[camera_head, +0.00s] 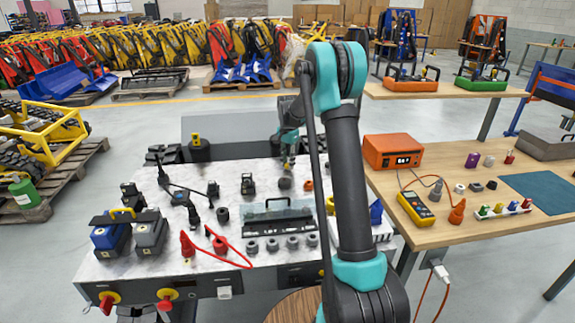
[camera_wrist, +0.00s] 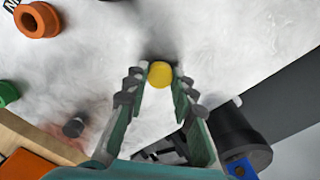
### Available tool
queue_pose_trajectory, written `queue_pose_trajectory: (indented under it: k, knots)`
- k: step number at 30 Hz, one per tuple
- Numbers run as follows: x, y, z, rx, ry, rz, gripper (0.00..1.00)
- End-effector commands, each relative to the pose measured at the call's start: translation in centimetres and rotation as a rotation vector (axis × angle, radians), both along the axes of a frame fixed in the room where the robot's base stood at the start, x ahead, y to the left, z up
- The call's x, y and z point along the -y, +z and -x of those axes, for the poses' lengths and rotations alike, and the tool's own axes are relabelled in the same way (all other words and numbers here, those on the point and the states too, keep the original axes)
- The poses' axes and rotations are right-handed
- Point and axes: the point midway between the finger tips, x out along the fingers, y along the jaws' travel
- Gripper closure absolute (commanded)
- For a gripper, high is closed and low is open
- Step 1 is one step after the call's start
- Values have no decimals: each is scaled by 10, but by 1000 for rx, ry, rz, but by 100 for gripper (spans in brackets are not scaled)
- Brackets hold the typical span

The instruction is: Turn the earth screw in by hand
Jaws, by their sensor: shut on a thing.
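A round yellow knob (camera_wrist: 160,72), seemingly the earth screw, sits between my fingertips in the wrist view. My gripper (camera_wrist: 160,80) is shut on it, one finger touching each side. What lies under the knob is hidden, so I cannot tell whether it is seated in a hole. In the head view my gripper (camera_head: 288,166) points down over the rear part of the marble-topped bench (camera_head: 180,275). The fingertips are too small there to show the grip clearly.
An orange ring (camera_wrist: 38,20), a green ring (camera_wrist: 6,93) and a black cylinder (camera_wrist: 240,135) stand around my gripper. The bench also holds a clear-lidded black box (camera_head: 277,218), battery-like blocks (camera_head: 150,236) and red leads (camera_head: 230,250). A wooden table (camera_head: 450,225) stands at right.

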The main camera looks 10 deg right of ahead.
Motion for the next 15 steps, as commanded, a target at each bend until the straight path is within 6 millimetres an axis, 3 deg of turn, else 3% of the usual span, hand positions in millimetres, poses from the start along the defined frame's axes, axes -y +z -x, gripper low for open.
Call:
queue_pose_trajectory:
  k: [6,15]
  knots:
    - [0,0,0,0,-184,0,96]
    - [0,0,0,0,-199,0,96]
